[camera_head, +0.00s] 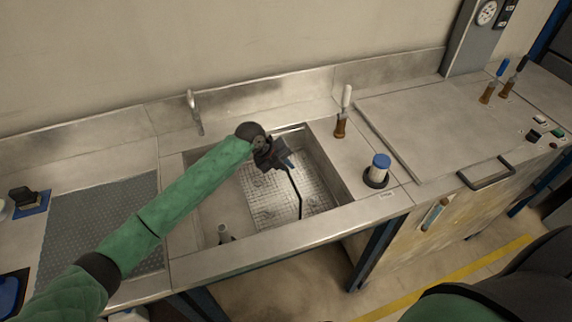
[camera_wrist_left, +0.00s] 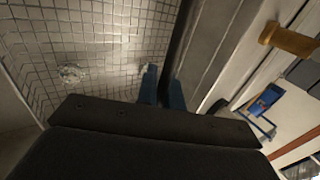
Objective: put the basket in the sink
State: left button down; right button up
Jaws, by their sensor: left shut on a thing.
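The silver wire-mesh basket (camera_head: 268,203) is within the opening of the sink (camera_head: 210,205) in the head view. Its grid fills the upper left of the left wrist view (camera_wrist_left: 100,35). My left gripper (camera_head: 287,163) is over the sink, its blue fingers shut on the basket's dark handle (camera_head: 296,192). In the wrist view the fingers (camera_wrist_left: 162,86) close at the dark handle bar. Whether the basket rests on the sink floor I cannot tell. My right gripper is out of view; only part of that arm shows at lower right.
A faucet (camera_head: 194,112) stands behind the sink. A white-topped handle (camera_head: 342,112) and a blue-capped container (camera_head: 378,170) stand on the counter to the right. A ribbed mat (camera_head: 95,225) lies on the left.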

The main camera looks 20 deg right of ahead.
pick_arm(q)
jog(key=shift+f, duration=0.3)
jog(key=c, duration=1.5)
grip_release()
jog(key=shift+c, duration=0.2)
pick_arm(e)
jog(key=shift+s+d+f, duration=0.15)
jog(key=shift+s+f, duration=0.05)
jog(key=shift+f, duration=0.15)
